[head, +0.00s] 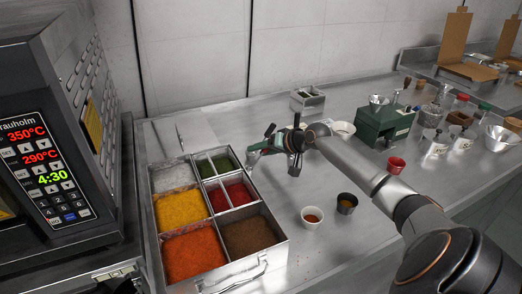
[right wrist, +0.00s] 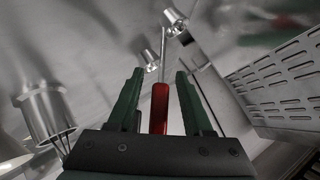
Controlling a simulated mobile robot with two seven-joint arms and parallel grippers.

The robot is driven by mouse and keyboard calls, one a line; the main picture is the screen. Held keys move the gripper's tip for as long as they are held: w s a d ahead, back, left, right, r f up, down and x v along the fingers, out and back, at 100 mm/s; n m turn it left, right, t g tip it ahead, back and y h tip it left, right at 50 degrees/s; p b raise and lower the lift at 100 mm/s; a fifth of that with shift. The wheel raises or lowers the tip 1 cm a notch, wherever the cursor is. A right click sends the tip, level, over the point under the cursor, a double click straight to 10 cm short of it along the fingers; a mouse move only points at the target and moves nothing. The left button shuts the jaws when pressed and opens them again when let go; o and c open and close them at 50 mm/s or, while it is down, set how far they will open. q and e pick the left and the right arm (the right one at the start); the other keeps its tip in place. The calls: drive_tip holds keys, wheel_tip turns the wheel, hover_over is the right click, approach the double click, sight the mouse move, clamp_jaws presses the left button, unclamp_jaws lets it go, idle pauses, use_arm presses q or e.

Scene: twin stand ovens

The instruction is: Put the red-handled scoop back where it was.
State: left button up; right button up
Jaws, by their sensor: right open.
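The scoop with the red handle (right wrist: 160,106) shows in the right wrist view. Its thin metal shaft runs up from the handle toward a small steel bowl shape near the top. My right gripper (right wrist: 158,74) is open, with a green finger on each side of the handle and gaps visible between handle and fingers. In the head view my right gripper (head: 259,146) is beside the back right corner of the ingredient tray (head: 273,252). I cannot make out the scoop in that view. My left gripper is out of view.
The oven (head: 85,90) stands at the left. Two small cups (head: 312,221) (head: 347,205) and a red cup (head: 396,165) stand on the counter. A green machine (head: 384,126) and a small metal box (head: 307,100) stand farther back. Bare counter lies in front of the cups.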

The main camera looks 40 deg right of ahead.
drive_tip(key=shift+r, duration=0.15)
drive_tip(key=p+v, duration=0.1)
drive_tip(key=v, duration=1.1)
drive_tip(key=shift+d, duration=0.1)
